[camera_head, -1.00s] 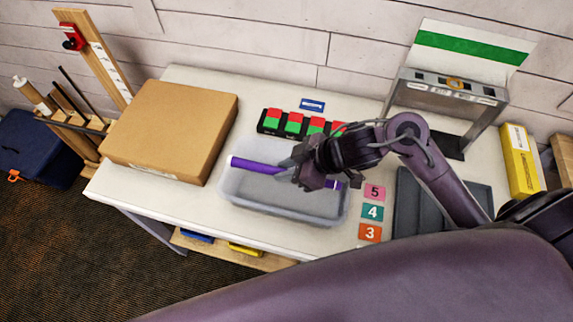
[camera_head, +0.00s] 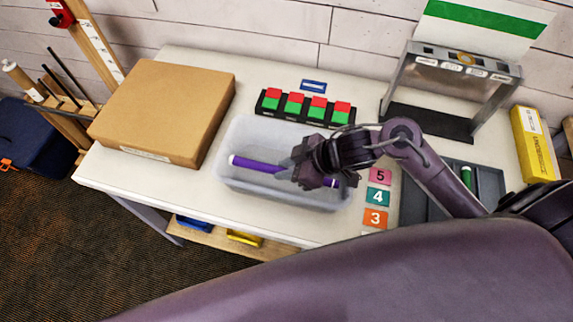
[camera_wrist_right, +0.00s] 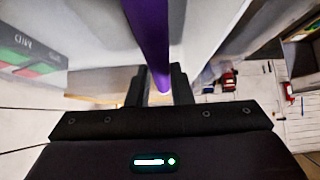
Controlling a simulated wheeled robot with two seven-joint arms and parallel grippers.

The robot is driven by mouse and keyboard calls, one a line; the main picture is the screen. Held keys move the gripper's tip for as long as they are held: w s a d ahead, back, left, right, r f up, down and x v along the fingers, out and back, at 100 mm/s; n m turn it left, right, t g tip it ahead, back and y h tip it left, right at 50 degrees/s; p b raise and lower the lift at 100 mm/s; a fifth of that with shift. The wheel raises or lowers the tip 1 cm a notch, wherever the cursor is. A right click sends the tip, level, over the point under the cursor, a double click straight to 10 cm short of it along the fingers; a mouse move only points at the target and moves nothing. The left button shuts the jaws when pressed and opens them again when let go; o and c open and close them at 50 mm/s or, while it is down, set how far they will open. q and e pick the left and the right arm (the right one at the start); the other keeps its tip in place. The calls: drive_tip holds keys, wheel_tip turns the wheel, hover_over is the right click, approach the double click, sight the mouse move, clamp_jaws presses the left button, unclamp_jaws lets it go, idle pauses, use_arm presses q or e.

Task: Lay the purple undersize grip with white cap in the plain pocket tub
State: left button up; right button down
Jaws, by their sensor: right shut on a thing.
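The purple grip with a white cap (camera_head: 255,165) lies lengthwise over the clear plain tub (camera_head: 232,187), its white-capped end toward the tub's left wall. My right gripper (camera_head: 296,171) is shut on the purple grip near its middle, within the tub's outline. In the right wrist view the purple grip (camera_wrist_right: 149,40) runs up between the two dark fingers (camera_wrist_right: 159,88). I cannot tell whether the grip touches the tub's floor. My left gripper is in neither view.
A cardboard box (camera_head: 165,110) stands left of the tub. Red and green blocks in a black rack (camera_head: 305,108) sit behind it. Numbered cards (camera_head: 377,197), a grey tray (camera_head: 412,205) holding a green grip (camera_head: 467,177), and a metal stand (camera_head: 400,85) are to the right.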

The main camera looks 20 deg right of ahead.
idle(0.4)
drive_tip(key=c, duration=1.2)
unclamp_jaws()
drive_tip(key=shift+r, duration=0.1)
wheel_tip(320, 180, up, 8)
drive_tip(key=p, duration=0.8)
drive_tip(key=shift+f+p, duration=0.25)
drive_tip(key=shift+p, duration=0.05)
wheel_tip(320, 180, up, 2)
drive_tip(key=shift+r+p, duration=0.2)
drive_tip(key=shift+p, duration=0.6)
drive_tip(key=shift+f, duration=0.1)
